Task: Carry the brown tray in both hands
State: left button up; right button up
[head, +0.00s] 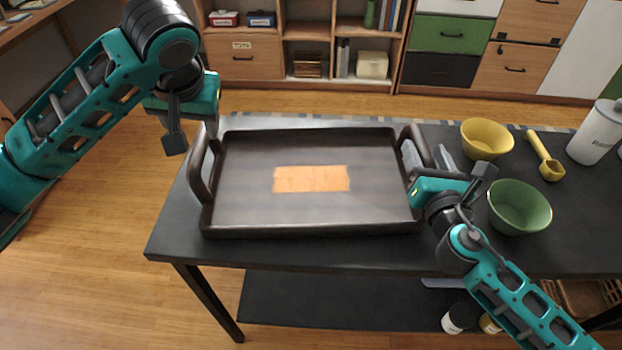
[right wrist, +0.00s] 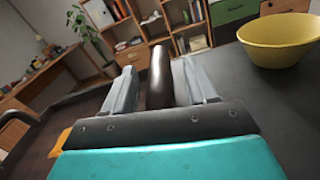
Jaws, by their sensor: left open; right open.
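The brown tray (head: 310,229) lies flat on the dark table, with a raised handle at each short side. My left gripper (head: 190,132) is open above and just outside the left handle (head: 199,166), near its far end; nothing is between its fingers. My right gripper (head: 430,158) is open at the right handle (head: 414,143). In the right wrist view the handle (right wrist: 160,76) stands between the two spread fingers of this gripper (right wrist: 159,70), with gaps beside it. An orange rectangle (head: 311,179) lies in the tray's middle.
On the dark table (head: 300,256), right of the tray, are a yellow bowl (head: 487,140), a green bowl (head: 520,208), a yellow scoop (head: 546,160) and a white bottle (head: 596,132). The bowls are close to my right arm. Shelves and cabinets stand behind; wooden floor is clear at left.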

pick_arm(q)
jog(key=shift+r, duration=0.1)
pick_arm(e)
jog(key=s, duration=0.8)
jog(key=s+d, duration=0.1)
jog(key=s, duration=0.3)
